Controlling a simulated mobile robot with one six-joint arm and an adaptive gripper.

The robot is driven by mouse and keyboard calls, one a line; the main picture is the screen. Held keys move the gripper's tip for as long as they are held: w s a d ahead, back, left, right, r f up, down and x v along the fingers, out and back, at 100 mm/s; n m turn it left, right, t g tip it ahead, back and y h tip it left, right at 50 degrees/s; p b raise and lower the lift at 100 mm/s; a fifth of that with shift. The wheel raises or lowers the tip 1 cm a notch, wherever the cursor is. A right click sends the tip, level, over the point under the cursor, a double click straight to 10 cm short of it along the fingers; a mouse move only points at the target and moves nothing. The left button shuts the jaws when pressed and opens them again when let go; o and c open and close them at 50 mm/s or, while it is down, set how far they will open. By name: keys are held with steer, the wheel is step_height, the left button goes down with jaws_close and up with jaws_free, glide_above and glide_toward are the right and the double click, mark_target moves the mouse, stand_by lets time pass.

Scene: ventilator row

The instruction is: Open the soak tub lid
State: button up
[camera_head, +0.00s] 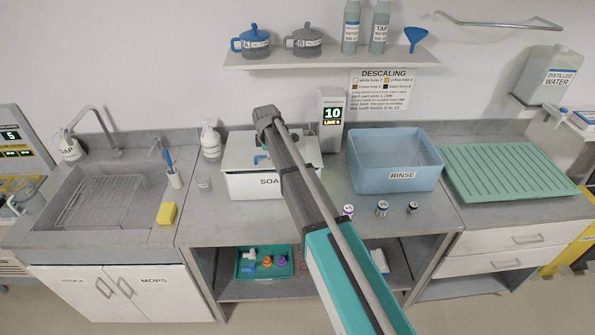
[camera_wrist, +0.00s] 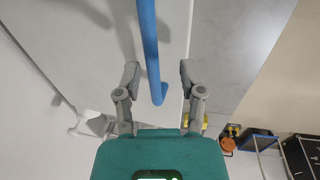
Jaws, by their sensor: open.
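The soak tub (camera_head: 250,187) is a white box on the bench, its label partly hidden behind my arm. Its pale lid (camera_head: 239,150) appears to lie flat on top. A blue handle (camera_head: 262,157) shows beside my arm in the head view. In the wrist view the blue handle bar (camera_wrist: 149,45) runs down between the fingers of my gripper (camera_wrist: 160,72). The fingers are open, one on each side of the bar, with gaps visible. I cannot tell the bar's depth relative to the fingertips. In the head view my arm mostly hides the gripper.
A blue rinse tub (camera_head: 394,160) stands right of the soak tub, beside a green drying rack (camera_head: 510,170). A display unit (camera_head: 331,115) stands behind. A shelf (camera_head: 330,58) hangs above.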

steer(key=shift+s+r+p, duration=1.25)
steer(key=shift+r+p, duration=4.75)
steer(key=shift+r, duration=0.25)
steer(key=s+d+f+m+b, duration=0.6)
steer(key=s+d+f+b, duration=0.3)
steer(key=f+b, duration=0.1)
steer(key=shift+s+d+f+g, duration=0.15)
steer(key=shift+s+f+g, duration=0.1)
steer(key=shift+g, duration=0.15)
steer(key=shift+r, duration=0.1)
steer(key=s+d+f+m+b, duration=0.3)
steer(key=s+d+m, duration=0.1)
steer(key=s, duration=0.2)
steer(key=s+d+f+m+g+b, duration=0.1)
steer(key=s+d+f+m+b, duration=0.2)
steer(key=s, duration=0.4)
steer(key=s+d+f+m+b, duration=0.3)
steer(key=s+d+m, duration=0.2)
steer(key=s, duration=0.2)
steer(key=shift+s, duration=0.2)
jaws_close()
